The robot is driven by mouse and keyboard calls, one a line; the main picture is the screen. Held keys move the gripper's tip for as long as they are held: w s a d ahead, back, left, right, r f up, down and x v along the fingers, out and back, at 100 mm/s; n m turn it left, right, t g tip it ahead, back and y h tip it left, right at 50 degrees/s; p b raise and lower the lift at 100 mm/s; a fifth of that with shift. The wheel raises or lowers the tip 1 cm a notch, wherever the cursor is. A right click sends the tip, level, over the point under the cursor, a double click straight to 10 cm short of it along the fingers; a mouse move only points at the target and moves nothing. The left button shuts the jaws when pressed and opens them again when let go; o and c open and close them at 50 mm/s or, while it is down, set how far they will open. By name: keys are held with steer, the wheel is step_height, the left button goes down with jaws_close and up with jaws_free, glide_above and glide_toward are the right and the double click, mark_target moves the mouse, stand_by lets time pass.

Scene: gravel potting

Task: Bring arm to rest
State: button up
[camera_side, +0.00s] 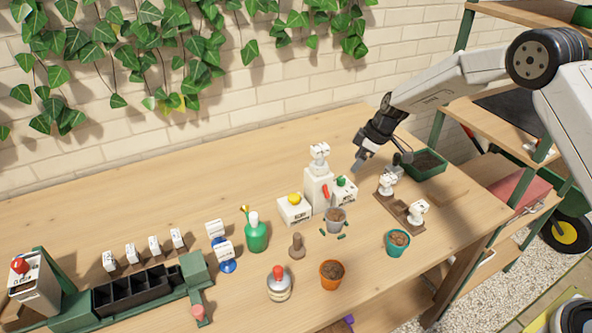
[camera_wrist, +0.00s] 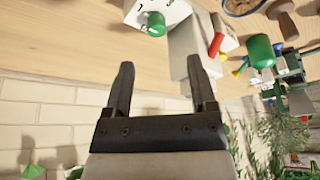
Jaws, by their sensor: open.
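My gripper (camera_side: 358,162) hangs over the back right of the wooden table (camera_side: 110,217) in the side view. In the wrist view its two fingers (camera_wrist: 158,70) stand apart with nothing between them, so it is open and empty. Just below and left of it in the side view are a tall white block (camera_side: 318,190) and a low white box with a green knob (camera_side: 344,189). The green knob also shows beyond the fingers in the wrist view (camera_wrist: 156,24). I cannot tell the exact gap from the fingers to these blocks.
A grey pot (camera_side: 335,220), an orange pot (camera_side: 331,275) and a teal pot (camera_side: 398,243) hold brown material. A green tray (camera_side: 424,165) is right of my gripper. The back left tabletop is clear.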

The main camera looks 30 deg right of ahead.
steer(key=s+r+m+h, duration=0.1)
steer(key=s+r+m, duration=0.1)
steer(key=s, duration=0.8)
steer(key=s+r+m+h, duration=0.1)
steer(key=s+m, duration=0.3)
steer(key=s, duration=0.6)
steer(key=s+r+m+h, duration=0.1)
steer(key=s+r, duration=0.3)
steer(key=s, duration=0.6)
steer(key=shift+m+g, duration=0.3)
steer(key=shift+m, duration=0.6)
